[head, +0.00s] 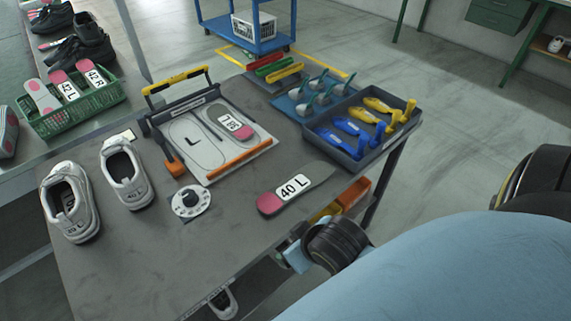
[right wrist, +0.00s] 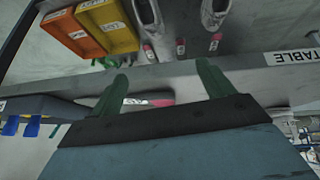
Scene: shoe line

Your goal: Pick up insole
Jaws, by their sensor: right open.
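The insole marked 40 L (head: 319,174) lies flat on the grey table near its right front edge. It is dark grey with a pink heel end and a white label. My right gripper (head: 296,248) is at the front edge of the table, just in front of the insole and partly hidden by my arm. In the right wrist view its two green fingers (right wrist: 160,72) are wide apart, with nothing held. The insole's pink end (right wrist: 160,102) shows between and behind the fingers, seen at a low angle. My left gripper is not in view.
White shoes (head: 127,172) and a round dial (head: 190,201) are left of the insole. Behind it are a tracing board (head: 262,147) with another insole (head: 236,123) and a grey tray (head: 348,157) of blue and yellow tools. Orange and yellow bins (right wrist: 108,40) hang below the edge.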

